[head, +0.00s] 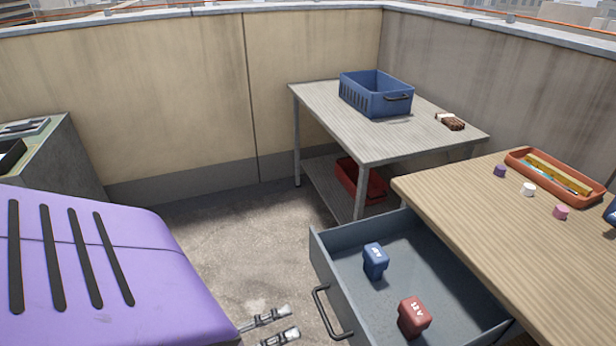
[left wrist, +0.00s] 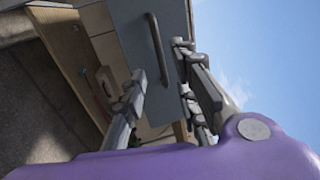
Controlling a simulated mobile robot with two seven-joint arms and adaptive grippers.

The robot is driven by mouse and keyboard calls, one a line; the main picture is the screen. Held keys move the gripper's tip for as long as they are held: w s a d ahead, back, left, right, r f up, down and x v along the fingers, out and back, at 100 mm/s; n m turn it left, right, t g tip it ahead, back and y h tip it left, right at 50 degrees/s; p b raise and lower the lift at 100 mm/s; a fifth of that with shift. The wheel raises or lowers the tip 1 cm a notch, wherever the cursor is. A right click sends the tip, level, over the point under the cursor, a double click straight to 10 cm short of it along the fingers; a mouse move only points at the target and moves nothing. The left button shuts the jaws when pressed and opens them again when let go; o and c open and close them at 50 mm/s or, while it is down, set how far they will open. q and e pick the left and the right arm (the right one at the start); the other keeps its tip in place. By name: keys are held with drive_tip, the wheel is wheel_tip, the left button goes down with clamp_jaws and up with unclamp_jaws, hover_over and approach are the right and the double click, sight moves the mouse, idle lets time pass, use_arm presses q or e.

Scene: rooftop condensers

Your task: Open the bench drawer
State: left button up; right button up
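The bench drawer (head: 345,262) is grey and stands pulled well out from under the wooden bench top (head: 490,215). Its dark bar handle (head: 325,312) is on the front panel. A blue block-like item (head: 375,260) and a red one (head: 413,316) lie inside. My left gripper (head: 292,321) is open and empty, just left of the handle and apart from it. In the left wrist view, the handle (left wrist: 157,48) shows beyond the gap between the spread fingers (left wrist: 160,62). My right gripper is not in view.
A grey table (head: 335,115) behind holds a blue crate (head: 372,100) and a brown item (head: 452,122); a red bin (head: 350,178) sits on its lower shelf. The bench holds an orange tray (head: 525,160) and small pegs (head: 528,189). Open floor (head: 240,235) lies left of the drawer.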

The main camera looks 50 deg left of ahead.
use_arm(q)
drive_tip(key=shift+v, duration=1.65)
